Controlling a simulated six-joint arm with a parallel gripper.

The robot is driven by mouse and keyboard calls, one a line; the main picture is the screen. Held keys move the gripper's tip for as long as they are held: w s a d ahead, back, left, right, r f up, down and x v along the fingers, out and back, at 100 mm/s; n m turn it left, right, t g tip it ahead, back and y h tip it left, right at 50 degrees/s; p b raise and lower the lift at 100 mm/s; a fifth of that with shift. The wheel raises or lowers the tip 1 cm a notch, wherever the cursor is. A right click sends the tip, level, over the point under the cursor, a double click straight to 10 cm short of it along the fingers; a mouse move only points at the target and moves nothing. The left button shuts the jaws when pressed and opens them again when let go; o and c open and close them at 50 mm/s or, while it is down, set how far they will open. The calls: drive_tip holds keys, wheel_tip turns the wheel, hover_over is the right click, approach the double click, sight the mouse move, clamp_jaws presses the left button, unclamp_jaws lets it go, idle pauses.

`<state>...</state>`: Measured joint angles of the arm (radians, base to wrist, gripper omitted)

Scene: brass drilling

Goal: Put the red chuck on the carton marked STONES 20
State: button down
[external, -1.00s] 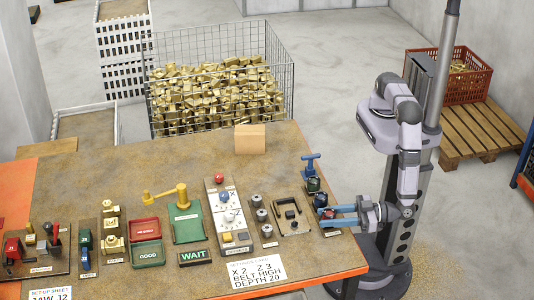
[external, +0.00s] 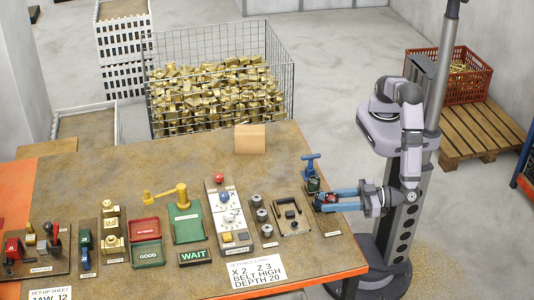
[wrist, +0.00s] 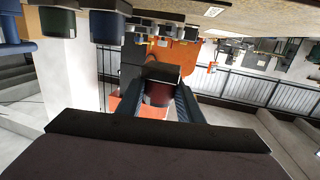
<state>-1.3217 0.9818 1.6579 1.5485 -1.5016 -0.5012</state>
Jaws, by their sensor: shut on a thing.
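The red chuck (external: 332,198) is between the fingers of my gripper (external: 322,201), over the right edge of the bench. In the wrist view the dark red chuck (wrist: 158,94) sits between the two fingers of my gripper (wrist: 158,100), which is shut on it. A green chuck (wrist: 57,21) and a blue chuck (wrist: 107,26) stand beside it in the wrist view. A plain brown carton-like block (external: 250,139) stands at the bench's back edge. I cannot read STONES 20 on anything.
A blue clamp (external: 311,162) stands just behind my gripper. A dark square fixture (external: 292,215) and several small grey cylinders (external: 262,215) are to the left. The bench (external: 120,180) is bare around the brown block. A wire cage of brass parts (external: 215,95) stands behind.

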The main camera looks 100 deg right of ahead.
sight(331, 193)
drive_tip(key=shift+r, duration=1.65)
